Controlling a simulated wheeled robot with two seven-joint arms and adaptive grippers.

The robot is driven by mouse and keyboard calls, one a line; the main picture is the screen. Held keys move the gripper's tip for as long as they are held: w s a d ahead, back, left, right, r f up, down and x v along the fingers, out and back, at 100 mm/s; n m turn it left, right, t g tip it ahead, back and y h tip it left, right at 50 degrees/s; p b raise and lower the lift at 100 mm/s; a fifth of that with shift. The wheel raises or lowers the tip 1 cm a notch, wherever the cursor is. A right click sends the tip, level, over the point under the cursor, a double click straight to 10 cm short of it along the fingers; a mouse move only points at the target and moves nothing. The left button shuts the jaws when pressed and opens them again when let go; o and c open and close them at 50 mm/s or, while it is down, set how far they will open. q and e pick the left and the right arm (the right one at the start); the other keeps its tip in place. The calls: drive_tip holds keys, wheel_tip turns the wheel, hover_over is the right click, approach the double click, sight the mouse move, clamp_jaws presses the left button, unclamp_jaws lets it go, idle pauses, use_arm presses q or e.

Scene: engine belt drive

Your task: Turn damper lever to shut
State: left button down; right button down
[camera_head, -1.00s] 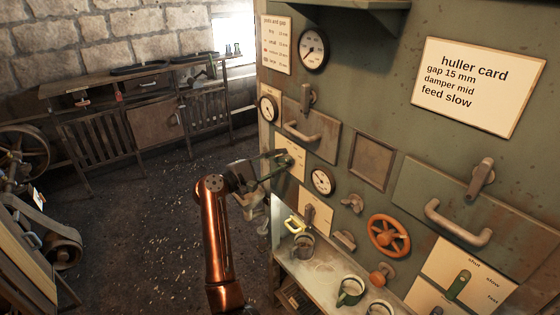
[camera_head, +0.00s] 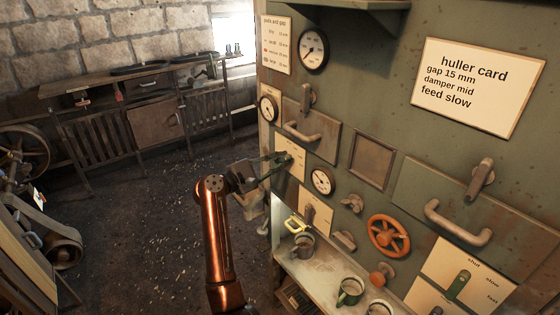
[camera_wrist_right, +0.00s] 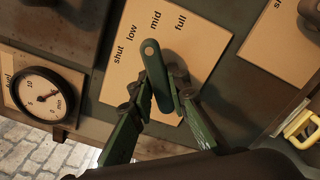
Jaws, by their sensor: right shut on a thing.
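The damper lever (camera_wrist_right: 156,75) is a flat green bar with a rounded end, on a pale plate (camera_wrist_right: 205,50) marked shut, low, mid and full in the right wrist view. Its rounded end points between low and mid. My right gripper (camera_wrist_right: 163,93) is shut on the lever, with a finger on each side of its lower part. In the head view my right gripper (camera_head: 274,160) reaches the same plate (camera_head: 292,152) on the green machine panel, and it hides most of the lever there. My left gripper is not in view.
In the head view, a door handle (camera_head: 302,133) is above, a round gauge (camera_head: 322,181) and orange handwheel (camera_head: 388,236) are to the right. Mugs (camera_head: 350,291) stand on the shelf below.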

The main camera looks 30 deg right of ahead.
drive_tip(key=n+p, duration=0.1)
drive_tip(key=n, duration=0.3)
drive_tip(key=n+p, duration=0.3)
drive_tip(key=n, duration=0.3)
drive_tip(key=shift+s, duration=0.15)
drive_tip(key=shift+n, duration=0.3)
idle(0.3)
drive_tip(key=c, duration=1.9)
unclamp_jaws()
drive_tip(key=shift+a, duration=0.2)
drive_tip(key=a, duration=0.7)
drive_tip(key=s+a, duration=0.1)
drive_tip(key=a, duration=0.3)
drive_tip(key=shift+a, duration=0.35)
